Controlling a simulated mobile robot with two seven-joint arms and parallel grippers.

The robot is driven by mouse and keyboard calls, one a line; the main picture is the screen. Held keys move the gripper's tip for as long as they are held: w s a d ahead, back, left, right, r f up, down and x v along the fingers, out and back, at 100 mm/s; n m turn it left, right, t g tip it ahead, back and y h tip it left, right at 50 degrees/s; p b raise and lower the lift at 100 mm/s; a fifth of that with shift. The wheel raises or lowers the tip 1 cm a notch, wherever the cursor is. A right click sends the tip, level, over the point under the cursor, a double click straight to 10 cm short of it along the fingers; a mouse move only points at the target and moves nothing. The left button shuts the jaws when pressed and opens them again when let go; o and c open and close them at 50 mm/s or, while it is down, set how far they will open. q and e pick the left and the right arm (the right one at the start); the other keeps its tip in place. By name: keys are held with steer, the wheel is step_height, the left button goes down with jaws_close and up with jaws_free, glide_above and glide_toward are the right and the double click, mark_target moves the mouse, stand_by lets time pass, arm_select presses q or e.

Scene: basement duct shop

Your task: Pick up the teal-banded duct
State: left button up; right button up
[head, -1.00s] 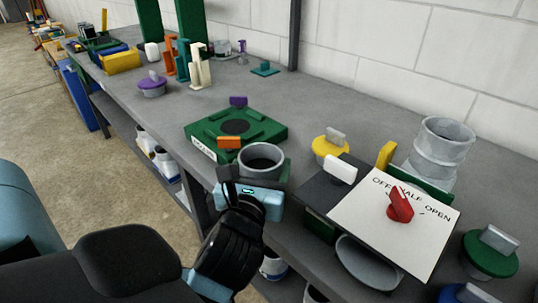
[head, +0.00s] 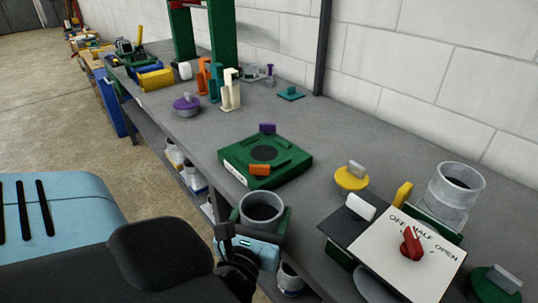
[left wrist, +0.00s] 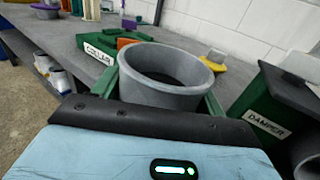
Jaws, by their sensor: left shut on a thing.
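My left gripper (head: 258,226) is shut on a round, open-topped grey duct (head: 247,222), held upright with its dark inside showing. In the left wrist view the same duct (left wrist: 160,98) sits between the green fingers, its rim toward the camera. No teal band shows on the visible part; its lower side is hidden by the gripper. The duct is at the bench's front edge, in front of the green collar fixture (head: 238,163) and apart from it. My right gripper is not in view.
The grey bench (head: 325,125) runs away to the back left. A damper box with a white top plate (head: 400,275) and red knob stands close on the right. Another grey duct (head: 451,200) stands behind it. A purple-lidded item (head: 187,107) stands farther back.

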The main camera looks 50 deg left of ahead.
arm_select(q)
steer(key=s+p, duration=0.2)
steer(key=s, duration=0.5)
steer(key=shift+a+p, duration=0.25)
steer(key=shift+p, duration=0.1)
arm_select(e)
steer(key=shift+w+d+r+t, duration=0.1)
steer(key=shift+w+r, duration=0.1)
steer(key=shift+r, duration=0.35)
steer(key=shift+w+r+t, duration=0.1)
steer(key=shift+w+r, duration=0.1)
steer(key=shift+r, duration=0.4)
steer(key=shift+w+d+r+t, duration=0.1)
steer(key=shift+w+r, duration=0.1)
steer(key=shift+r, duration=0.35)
arm_select(q)
steer(key=shift+w+d, duration=0.1)
